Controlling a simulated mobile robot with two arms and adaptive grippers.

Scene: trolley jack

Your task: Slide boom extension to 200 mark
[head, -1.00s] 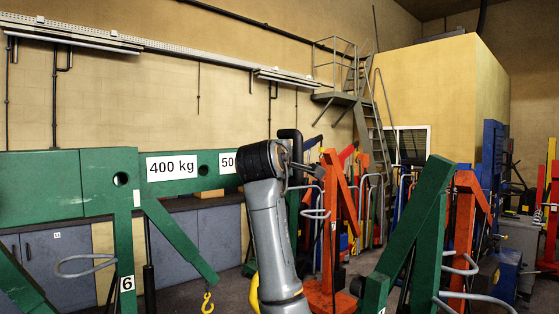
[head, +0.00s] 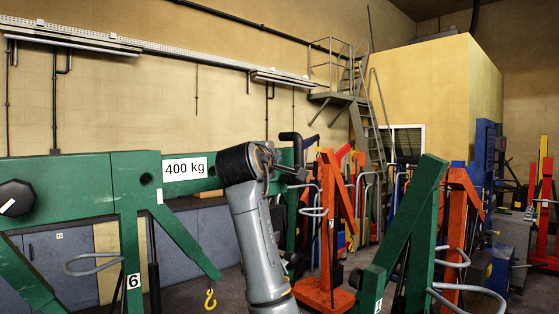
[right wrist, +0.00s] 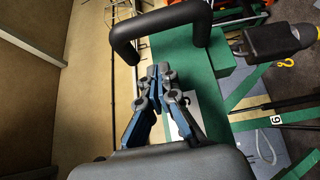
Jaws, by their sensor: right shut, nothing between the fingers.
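The green boom (head: 60,185) of crane 6 runs across the left of the head view. Its green boom extension (head: 200,184) carries a white 400 kg label (head: 185,169). A black bent handle (head: 290,137) stands at its right end and also shows at the top of the right wrist view (right wrist: 155,38). My right gripper (head: 298,174) is beside that end in the head view. In the right wrist view its fingers (right wrist: 164,72) are shut and empty, just below the handle and apart from it. My arm hides part of the extension. No 200 mark is readable. My left gripper is not in view.
A black knob (head: 15,198) is on the boom at far left. A yellow hook (head: 210,299) hangs below. Another green crane (head: 405,235) and an orange crane (head: 325,230) stand at right. Blue cabinets (head: 60,265) line the wall.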

